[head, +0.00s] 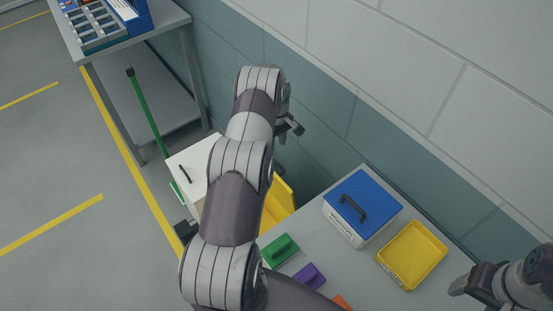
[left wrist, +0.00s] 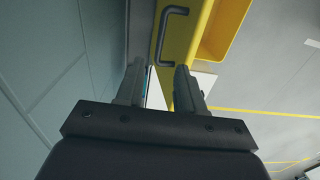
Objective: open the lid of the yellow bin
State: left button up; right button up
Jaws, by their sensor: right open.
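The yellow bin (head: 280,201) stands behind my left arm in the head view, so much of it is hidden. In the left wrist view, yellow panels (left wrist: 222,28) show at the top, with a dark bar handle (left wrist: 164,34) beside them. I cannot tell how far the lid stands open. My right gripper (head: 466,283) is open at the lower right.
A white lid with a black handle (head: 185,173) is left of my arm. A metal table (head: 125,48) and green pole (head: 148,118) stand farther back.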

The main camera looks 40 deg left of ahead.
pick_arm(q)
notch_tip(320, 180, down, 8)
jog(key=b, duration=0.3)
jog(key=shift+s+d+r, duration=0.1)
jog(key=shift+s+r, duration=0.05)
jog(key=shift+r, duration=0.05)
jog(key=shift+f, duration=0.4)
jog(key=shift+r, duration=0.1)
grip_shut()
